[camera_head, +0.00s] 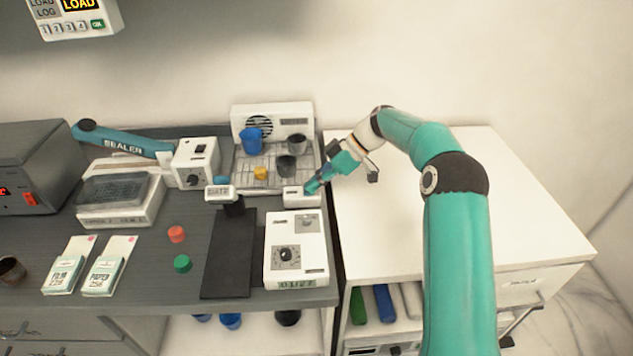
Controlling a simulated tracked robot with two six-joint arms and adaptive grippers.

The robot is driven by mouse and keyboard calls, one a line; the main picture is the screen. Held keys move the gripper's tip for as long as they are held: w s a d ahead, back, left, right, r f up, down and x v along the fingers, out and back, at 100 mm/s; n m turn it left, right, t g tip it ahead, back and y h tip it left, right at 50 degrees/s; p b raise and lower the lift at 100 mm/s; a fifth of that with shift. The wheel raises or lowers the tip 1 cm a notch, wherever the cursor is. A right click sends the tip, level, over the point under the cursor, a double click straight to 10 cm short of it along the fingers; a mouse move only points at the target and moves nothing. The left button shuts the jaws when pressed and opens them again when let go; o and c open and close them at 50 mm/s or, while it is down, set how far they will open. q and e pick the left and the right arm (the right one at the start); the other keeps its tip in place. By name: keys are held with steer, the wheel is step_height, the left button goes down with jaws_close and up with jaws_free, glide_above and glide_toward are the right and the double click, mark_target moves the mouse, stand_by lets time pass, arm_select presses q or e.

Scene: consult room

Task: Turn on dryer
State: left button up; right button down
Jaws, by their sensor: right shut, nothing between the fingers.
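The dryer (243,117) appears to be the white unit with a round fan grille at the back of the grey counter. Its wire rack (243,174) holds a blue cup (250,138), dark cups (286,165) and a small yellow piece (261,173). A small white labelled box (293,196) sits at its front right corner. My right gripper (311,186) is shut and empty, its tips at or just beside that box; I cannot tell whether they touch. Any switch there is too small to make out. My left gripper is not in view.
A sealer (130,145) with a teal arm is left of the dryer. Red (177,233) and green (182,263) caps lie on the counter. The white cabinet top (400,235) is clear.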

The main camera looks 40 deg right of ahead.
steer(key=shift+f, duration=0.15)
steer(key=shift+f+b, duration=0.2)
steer(key=shift+b, duration=0.3)
steer(key=shift+r, duration=0.15)
steer(key=shift+s, duration=0.1)
steer(key=shift+w+d+r+p, duration=0.15)
steer(key=shift+w+p, duration=0.1)
steer(key=shift+p, duration=0.4)
steer(key=shift+w+d+p, duration=0.25)
steer(key=shift+w+p, duration=0.2)
steer(key=shift+p, duration=0.1)
steer(key=shift+r, duration=0.1)
